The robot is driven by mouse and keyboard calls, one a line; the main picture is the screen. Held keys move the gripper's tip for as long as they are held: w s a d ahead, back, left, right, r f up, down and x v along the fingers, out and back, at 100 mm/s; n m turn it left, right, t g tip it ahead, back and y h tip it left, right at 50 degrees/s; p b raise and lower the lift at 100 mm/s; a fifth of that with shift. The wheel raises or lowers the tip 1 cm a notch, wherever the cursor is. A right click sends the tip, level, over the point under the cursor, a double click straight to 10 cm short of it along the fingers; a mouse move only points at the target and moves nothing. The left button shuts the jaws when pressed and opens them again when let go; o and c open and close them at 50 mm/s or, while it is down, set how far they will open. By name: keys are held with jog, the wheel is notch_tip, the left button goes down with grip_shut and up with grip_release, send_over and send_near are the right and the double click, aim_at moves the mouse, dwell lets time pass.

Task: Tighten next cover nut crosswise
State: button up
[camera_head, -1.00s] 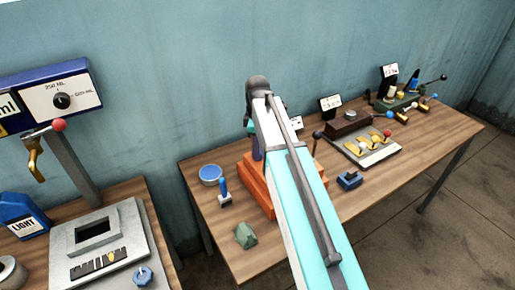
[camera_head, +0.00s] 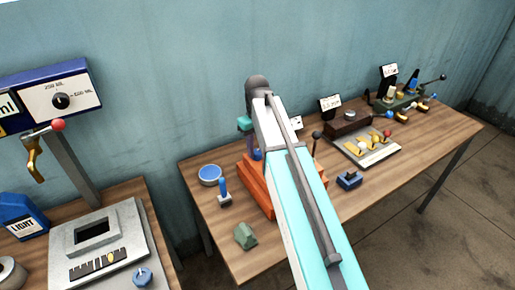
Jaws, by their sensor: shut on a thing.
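My arm reaches over the right bench and covers the middle of an orange stepped block (camera_head: 256,188). A teal piece (camera_head: 245,124) and a dark purple piece (camera_head: 254,150) show just left of the arm above the block; I cannot tell for sure what they are. My gripper's jaws are hidden behind my arm, and so is whatever they may hold. No cover or cover nuts can be made out. A dark ball-ended rod (camera_head: 316,136) stands just right of the arm.
On the right bench (camera_head: 283,268) are a blue round dish (camera_head: 209,174), a blue-handled tool (camera_head: 224,190), a green lump (camera_head: 245,235), a blue block (camera_head: 349,180), a tray of yellow parts (camera_head: 367,150) and a valve fixture (camera_head: 405,103). A grey machine (camera_head: 110,250) stands left.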

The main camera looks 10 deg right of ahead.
aim_at(257, 151)
jog(key=m, duration=0.7)
jog(key=shift+w+r, duration=0.1)
jog(key=shift+w, duration=0.05)
jog(key=m, duration=0.6)
jog(key=shift+d+m, duration=0.1)
jog(key=shift+m, duration=0.3)
jog(key=o, duration=1)
jog(key=shift+o, duration=0.2)
notch_tip(257, 151, up, 14)
jog(key=b, duration=0.4)
jog(key=shift+f, duration=0.25)
